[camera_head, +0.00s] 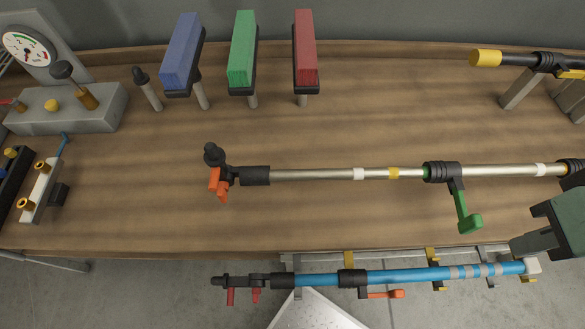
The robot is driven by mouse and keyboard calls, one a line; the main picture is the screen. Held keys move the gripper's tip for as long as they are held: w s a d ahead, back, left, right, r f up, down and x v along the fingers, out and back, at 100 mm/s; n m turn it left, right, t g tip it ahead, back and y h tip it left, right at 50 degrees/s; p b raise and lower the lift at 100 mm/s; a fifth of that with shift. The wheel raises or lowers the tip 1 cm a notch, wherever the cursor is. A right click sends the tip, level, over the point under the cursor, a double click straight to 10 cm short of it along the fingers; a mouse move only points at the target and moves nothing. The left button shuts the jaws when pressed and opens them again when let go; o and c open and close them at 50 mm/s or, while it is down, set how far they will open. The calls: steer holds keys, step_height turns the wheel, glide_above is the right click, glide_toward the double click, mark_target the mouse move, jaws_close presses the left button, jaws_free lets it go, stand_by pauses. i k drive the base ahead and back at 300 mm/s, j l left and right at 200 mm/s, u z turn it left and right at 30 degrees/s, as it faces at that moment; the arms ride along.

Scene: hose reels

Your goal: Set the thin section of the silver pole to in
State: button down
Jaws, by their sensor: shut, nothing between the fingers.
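The silver pole (315,174) lies across the bench from left to right. Its left section runs from a black grip, with an orange-jawed end, to a black collar (440,172). A white band and a yellow band show on this section. A green lever (468,217) hangs from the collar. The section right of the collar has a white band (540,170) and runs to the right edge. My gripper (518,244), grey-green and partly cut off by the right edge, is below the right section. It is shut and empty, apart from the lever.
A blue pole (410,277) with an orange lever (385,294) is held along the bench's front edge. Blue, green and red blocks (306,50) stand at the back. A gauge unit (28,48) is at left. A yellow-tipped pole (485,58) is back right.

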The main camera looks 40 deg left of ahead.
mark_target(257, 176)
steer(key=u, duration=1.2)
